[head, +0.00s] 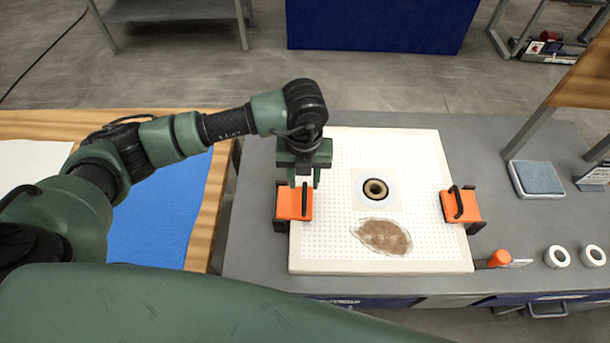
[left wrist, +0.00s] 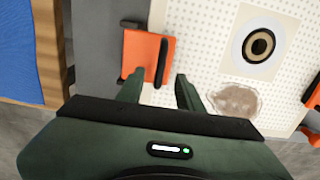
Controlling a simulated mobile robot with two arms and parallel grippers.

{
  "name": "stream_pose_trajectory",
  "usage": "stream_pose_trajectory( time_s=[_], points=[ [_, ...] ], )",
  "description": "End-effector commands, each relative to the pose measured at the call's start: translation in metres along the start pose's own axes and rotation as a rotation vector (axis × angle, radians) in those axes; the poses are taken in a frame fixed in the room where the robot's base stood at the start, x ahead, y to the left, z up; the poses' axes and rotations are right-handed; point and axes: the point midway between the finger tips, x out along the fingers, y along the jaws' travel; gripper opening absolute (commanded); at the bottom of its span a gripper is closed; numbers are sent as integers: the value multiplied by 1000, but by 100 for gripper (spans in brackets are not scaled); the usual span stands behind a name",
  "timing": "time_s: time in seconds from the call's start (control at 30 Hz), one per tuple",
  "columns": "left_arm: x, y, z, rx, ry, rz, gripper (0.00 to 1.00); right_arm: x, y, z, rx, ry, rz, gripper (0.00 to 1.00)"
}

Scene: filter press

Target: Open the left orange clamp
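The left orange clamp (head: 287,203) sits at the left edge of the white perforated plate (head: 335,255), with a black bar handle on top. It also shows in the left wrist view (left wrist: 137,55), its black handle (left wrist: 161,62) toward the plate side. My left gripper (head: 304,182) is open, pointing down over the clamp's far end. In the left wrist view its fingertips (left wrist: 160,84) are apart, and the handle lines up with the gap between them. The gap holds nothing that I can make out; contact with the clamp cannot be told. My right gripper is not in view.
A second orange clamp (head: 468,207) grips the plate's right edge. A dark ring (head: 375,189) and a brown stain (head: 384,237) are on the plate. An orange knob (head: 499,259), white rolls (head: 557,257) and a blue-grey pad (head: 539,178) lie to the right.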

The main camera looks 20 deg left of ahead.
Motion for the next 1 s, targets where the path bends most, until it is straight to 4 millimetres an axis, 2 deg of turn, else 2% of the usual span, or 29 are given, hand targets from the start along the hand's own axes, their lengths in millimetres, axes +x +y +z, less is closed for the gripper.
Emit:
stream_pose_trajectory(
  time_s=[0.03,0.5,0.67,0.97,1.0],
  points=[
    [10,0,0,0,1,0,36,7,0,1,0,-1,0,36],
    [65,-1,0,2,2,-3,36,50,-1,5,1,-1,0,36],
    [73,-1,0,2,1,-3,36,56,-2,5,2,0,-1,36],
    [73,-1,-1,2,2,-3,36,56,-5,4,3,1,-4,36],
    [73,-1,-1,2,2,-3,25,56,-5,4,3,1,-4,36]
  ],
)
